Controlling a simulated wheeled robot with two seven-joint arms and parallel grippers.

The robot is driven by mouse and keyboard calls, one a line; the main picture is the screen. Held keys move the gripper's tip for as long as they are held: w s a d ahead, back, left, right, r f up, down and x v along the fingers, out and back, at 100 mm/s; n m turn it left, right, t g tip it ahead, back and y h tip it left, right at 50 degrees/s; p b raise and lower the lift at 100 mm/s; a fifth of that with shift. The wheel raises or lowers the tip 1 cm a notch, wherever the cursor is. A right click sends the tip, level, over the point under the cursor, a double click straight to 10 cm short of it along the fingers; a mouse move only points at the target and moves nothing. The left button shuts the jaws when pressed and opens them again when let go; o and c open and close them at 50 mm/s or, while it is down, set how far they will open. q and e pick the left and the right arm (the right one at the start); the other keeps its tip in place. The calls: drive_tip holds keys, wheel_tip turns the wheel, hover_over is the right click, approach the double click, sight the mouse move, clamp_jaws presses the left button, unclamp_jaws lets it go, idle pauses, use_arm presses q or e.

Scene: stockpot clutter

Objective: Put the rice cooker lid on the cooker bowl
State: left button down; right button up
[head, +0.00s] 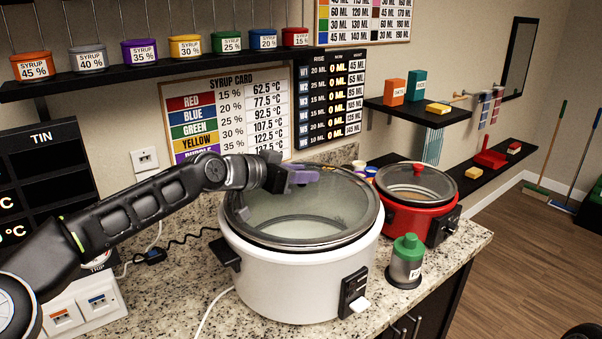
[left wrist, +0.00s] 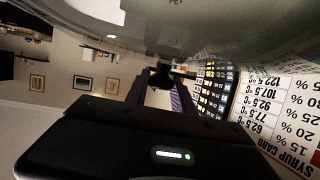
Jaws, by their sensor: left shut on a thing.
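The large white rice cooker (head: 290,280) stands upright on the granite counter. Its glass lid (head: 335,225), with a metal rim, is over the cooker bowl; I cannot tell whether the rim rests on it or hovers slightly above. My left gripper (head: 303,177) comes in from the left above the lid, its purple fingers shut on the lid's knob, which the fingers mostly hide. In the left wrist view the dark knob (left wrist: 160,77) shows between the fingers, with the lid (left wrist: 225,30) across the top. My right gripper is not in view.
A red cooker (head: 405,215) with its own glass lid stands close behind right. A green-capped jar (head: 406,262) is right of the white cooker. A switch box (head: 85,305) and cables lie left. A shelf of syrup tubs (head: 140,52) hangs above.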

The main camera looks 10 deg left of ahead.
use_arm(q)
drive_tip(key=c, duration=1.1)
unclamp_jaws()
drive_tip(key=shift+f, duration=0.1)
drive_tip(key=shift+o, duration=0.2)
drive_tip(key=shift+s+a, duration=0.1)
drive_tip(key=shift+s+a, duration=0.15)
drive_tip(key=shift+s, duration=0.05)
wheel_tip(320, 180, up, 4)
drive_tip(key=b, duration=0.4)
hover_over(266, 203)
drive_tip(key=shift+f, duration=0.2)
drive_tip(key=shift+v, duration=0.85)
